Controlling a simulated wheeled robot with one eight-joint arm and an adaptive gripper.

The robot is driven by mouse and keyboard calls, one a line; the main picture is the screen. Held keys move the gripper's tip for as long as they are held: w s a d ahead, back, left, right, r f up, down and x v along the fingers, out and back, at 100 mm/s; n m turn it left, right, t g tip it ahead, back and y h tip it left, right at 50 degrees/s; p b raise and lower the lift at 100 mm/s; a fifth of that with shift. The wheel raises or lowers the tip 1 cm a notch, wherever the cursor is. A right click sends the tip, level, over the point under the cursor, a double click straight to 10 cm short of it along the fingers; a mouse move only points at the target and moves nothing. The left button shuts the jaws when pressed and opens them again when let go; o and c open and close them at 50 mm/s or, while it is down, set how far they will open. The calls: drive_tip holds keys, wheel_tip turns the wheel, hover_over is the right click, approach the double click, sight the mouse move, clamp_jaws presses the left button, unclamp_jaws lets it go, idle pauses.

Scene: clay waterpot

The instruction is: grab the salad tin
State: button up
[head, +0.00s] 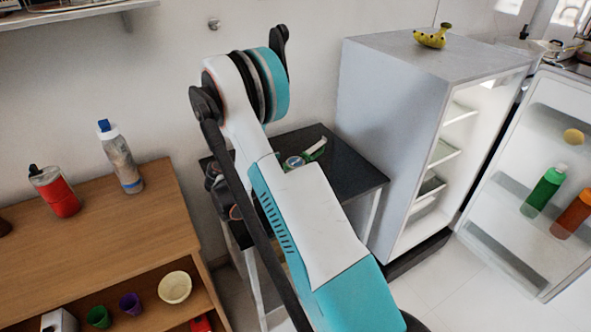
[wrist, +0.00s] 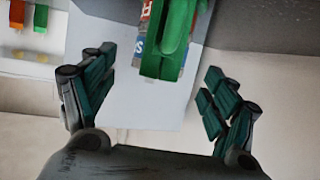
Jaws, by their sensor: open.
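A small round-topped tin (head: 294,162), which may be the salad tin, sits on the dark table (head: 350,178), partly hidden by my arm. A green object (head: 316,150) lies just behind it to the right. In the wrist view, a green object (wrist: 168,45) hangs into the top of the picture, with a printed label in red, white and blue (wrist: 144,22) partly hidden behind it. I cannot tell for sure which is the tin. My gripper (wrist: 155,98) is open and empty, its fingers spread on both sides below the green object, apart from it.
A grey fridge (head: 390,130) with its door open stands right of the table, with bananas (head: 431,37) on top. A wooden cabinet (head: 100,235) at left carries a red flask (head: 57,193) and a bottle (head: 121,160). The wall is close behind the table.

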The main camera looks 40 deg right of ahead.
drive_tip(key=shift+b+x, duration=1.05)
drive_tip(key=shift+x, duration=1.8)
drive_tip(key=shift+r, duration=0.1)
drive_tip(key=c, duration=1.3)
